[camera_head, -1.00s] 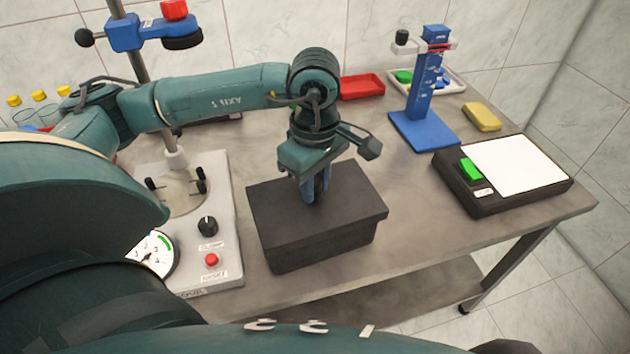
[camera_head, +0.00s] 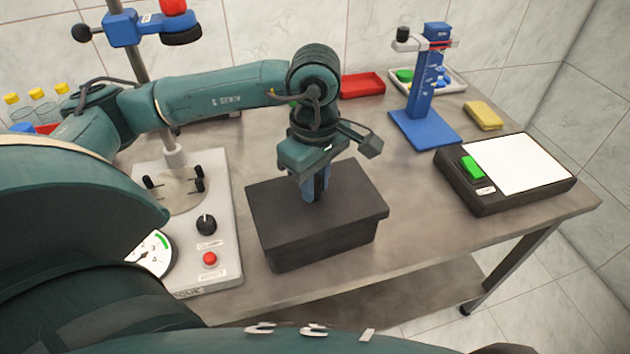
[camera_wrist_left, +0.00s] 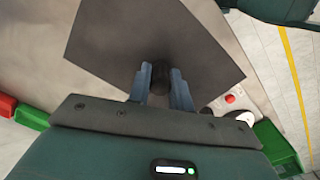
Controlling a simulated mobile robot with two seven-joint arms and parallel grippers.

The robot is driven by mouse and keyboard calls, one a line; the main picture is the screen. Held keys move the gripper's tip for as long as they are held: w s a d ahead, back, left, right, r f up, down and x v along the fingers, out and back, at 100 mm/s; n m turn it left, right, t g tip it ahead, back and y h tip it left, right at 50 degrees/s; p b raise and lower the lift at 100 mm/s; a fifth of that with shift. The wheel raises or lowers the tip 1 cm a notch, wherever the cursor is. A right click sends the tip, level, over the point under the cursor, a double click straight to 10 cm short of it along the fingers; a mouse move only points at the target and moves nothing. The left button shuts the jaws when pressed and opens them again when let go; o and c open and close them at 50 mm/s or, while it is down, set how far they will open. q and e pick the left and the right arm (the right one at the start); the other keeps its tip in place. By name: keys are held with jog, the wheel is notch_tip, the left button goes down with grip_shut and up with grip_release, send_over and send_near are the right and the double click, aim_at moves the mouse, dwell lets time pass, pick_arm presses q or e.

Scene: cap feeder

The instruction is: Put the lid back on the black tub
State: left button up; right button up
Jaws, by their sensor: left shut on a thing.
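The black tub (camera_head: 318,247) stands on the metal table in the middle of the head view. Its dark flat lid (camera_head: 355,195) lies on top of it and covers the opening. The lid also shows in the left wrist view (camera_wrist_left: 150,35). My left gripper (camera_head: 314,195) points down at the lid's middle. In the left wrist view my left gripper (camera_wrist_left: 163,82) is shut on the lid's dark round knob (camera_wrist_left: 161,75). I cannot tell whether the lid is fully seated on the rim. My right gripper is not in view.
A grey machine base (camera_head: 205,240) with a knob and red button stands close left of the tub. A blue stand (camera_head: 424,125), yellow block (camera_head: 482,115), red tray (camera_head: 362,86) and black scale (camera_head: 508,175) are to the right and back. The table right of the tub is clear.

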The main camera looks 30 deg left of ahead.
pick_arm(q)
jog(key=shift+f+b, duration=0.1)
jog(key=shift+b, duration=0.25)
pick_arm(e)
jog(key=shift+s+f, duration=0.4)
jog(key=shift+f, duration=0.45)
pick_arm(q)
jog(key=o, duration=1.5)
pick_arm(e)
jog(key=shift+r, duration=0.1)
pick_arm(q)
jog(key=shift+r+p, duration=1.8)
jog(key=shift+r, duration=1.25)
jog(key=shift+r+p, duration=0.35)
jog(key=shift+r, duration=0.4)
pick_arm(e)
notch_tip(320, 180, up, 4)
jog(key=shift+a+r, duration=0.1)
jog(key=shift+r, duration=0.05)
pick_arm(q)
jog(key=shift+c, duration=0.3)
